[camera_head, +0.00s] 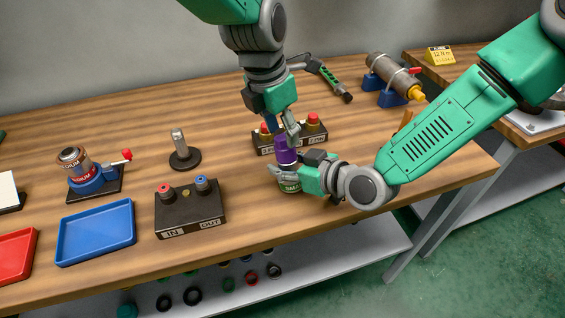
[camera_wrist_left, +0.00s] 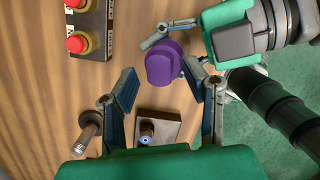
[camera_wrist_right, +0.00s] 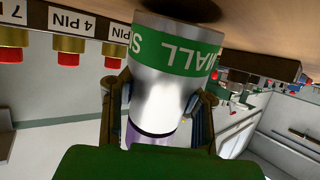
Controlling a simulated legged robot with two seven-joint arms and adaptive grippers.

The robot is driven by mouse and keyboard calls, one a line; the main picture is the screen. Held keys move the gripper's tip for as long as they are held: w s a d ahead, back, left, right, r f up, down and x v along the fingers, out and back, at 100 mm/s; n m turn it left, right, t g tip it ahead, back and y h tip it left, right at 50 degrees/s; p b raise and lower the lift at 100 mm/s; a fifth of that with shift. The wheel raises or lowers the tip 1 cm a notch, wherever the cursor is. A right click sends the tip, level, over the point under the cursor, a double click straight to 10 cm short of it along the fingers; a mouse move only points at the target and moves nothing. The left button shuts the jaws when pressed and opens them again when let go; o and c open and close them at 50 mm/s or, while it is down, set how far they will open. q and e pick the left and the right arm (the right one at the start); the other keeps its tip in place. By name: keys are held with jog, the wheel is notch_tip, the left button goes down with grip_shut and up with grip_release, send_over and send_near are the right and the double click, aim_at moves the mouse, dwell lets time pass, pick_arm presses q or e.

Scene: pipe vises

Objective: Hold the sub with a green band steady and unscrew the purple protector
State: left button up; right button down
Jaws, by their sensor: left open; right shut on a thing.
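The silver sub with a green band (camera_wrist_right: 165,82) stands upright on the table; its lower end shows in the head view (camera_head: 290,184). The purple protector (camera_head: 285,150) sits on its top, and its rounded top shows in the left wrist view (camera_wrist_left: 166,62). My right gripper (camera_head: 289,171) is shut on the sub from the right, its fingers on either side in the right wrist view. My left gripper (camera_head: 281,134) is open just above the protector, pointing down. In the left wrist view its fingers (camera_wrist_left: 166,88) are spread apart with the protector between and beyond them.
An IN/OUT block (camera_head: 189,208) with red and blue caps stands to the left. A dark rack (camera_head: 291,137) with red caps stands close behind the grippers.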

pick_arm(q)
jog(key=shift+s+d+f+m, duration=0.55)
jog(key=shift+d+f+m, duration=0.15)
jog(key=shift+m, duration=0.3)
jog(key=shift+a+f+m+g, duration=0.2)
jog(key=shift+m+g, duration=0.1)
jog(key=shift+m, duration=0.6)
jog(key=m, duration=0.2)
jog(key=shift+m, duration=0.3)
jog(key=m+g, duration=0.1)
jog(key=m, duration=0.2)
jog(key=shift+s+a+r, duration=0.1)
jog(key=shift+a, duration=0.05)
jog(key=m, duration=0.3)
jog(key=shift+a+m+g, duration=0.2)
jog(key=shift+m+g, duration=0.1)
jog(key=shift+m, duration=0.1)
jog(key=m, duration=0.4)
jog(key=m+y, duration=0.1)
jog(key=m, duration=0.1)
jog(key=shift+a+g, duration=0.4)
jog(key=m, duration=0.4)
jog(key=shift+a+y, duration=0.15)
jog(key=shift+y, duration=0.15)
jog(key=m, duration=0.3)
jog(key=shift+w+a+m+y, duration=0.25)
jog(key=shift+w+m+y, duration=0.05)
jog(key=shift+m, duration=0.1)
